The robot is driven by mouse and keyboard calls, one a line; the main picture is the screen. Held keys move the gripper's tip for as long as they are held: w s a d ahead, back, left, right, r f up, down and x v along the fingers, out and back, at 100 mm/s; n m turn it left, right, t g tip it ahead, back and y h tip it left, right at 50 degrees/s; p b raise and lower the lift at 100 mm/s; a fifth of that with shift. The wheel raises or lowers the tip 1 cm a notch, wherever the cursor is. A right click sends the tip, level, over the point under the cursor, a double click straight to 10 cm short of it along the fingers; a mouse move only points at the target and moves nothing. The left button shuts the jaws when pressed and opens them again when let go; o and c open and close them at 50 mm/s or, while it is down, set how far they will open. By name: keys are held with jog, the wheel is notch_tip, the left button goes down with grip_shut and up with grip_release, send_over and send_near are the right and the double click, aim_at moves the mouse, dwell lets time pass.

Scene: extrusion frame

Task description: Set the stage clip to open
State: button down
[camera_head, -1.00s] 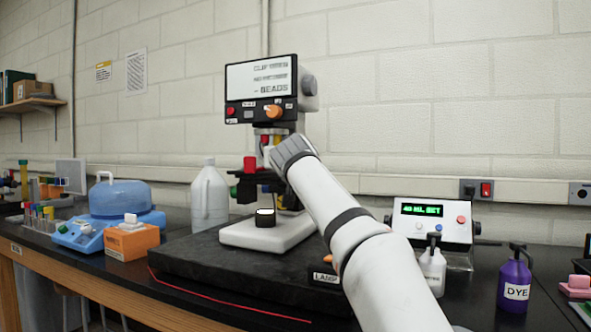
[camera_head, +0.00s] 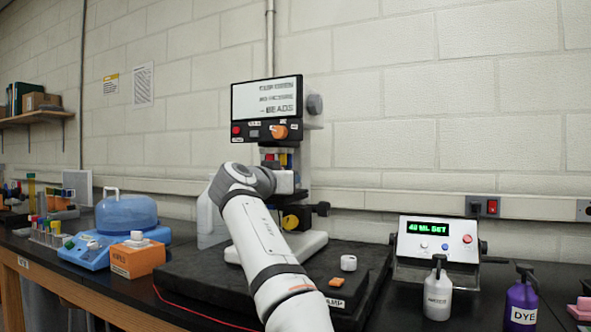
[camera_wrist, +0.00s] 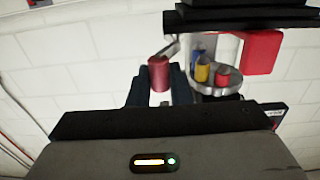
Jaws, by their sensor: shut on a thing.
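The microscope (camera_head: 268,100) stands on the bench with its screen facing me. In the wrist view its dark stage (camera_wrist: 245,18) crosses the top, and the picture looks upside down. A red cylindrical knob (camera_wrist: 158,74) on a bent metal arm (camera_wrist: 172,48) sits by the stage; it looks like the stage clip. My gripper (camera_wrist: 160,84) is shut on this knob, one dark finger each side. A red block (camera_wrist: 262,52) is at the stage to the right. In the head view my arm hides the clip and most of the stage; whether the clip is open cannot be told.
Coloured objectives (camera_wrist: 203,73) on a round turret are close beside the knob. A white jug (camera_head: 207,222) stands behind my arm. A small white cylinder (camera_head: 348,262) and an orange piece (camera_head: 337,282) lie right of my arm. A pump bottle (camera_head: 438,290) stands farther right.

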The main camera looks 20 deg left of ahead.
jog(key=shift+s+a+f+m+h+p, duration=0.15)
jog(key=shift+m+h+p, duration=0.25)
jog(key=shift+h, duration=0.2)
jog(key=c, duration=1.4)
grip_release()
jog(key=s+b, duration=0.1)
jog(key=s, duration=0.1)
jog(key=s+b, duration=0.1)
jog(key=s, duration=0.2)
jog(key=s+a+b, duration=0.1)
jog(key=s, duration=0.1)
jog(key=shift+s+a, duration=0.1)
jog(key=shift+s, duration=0.25)
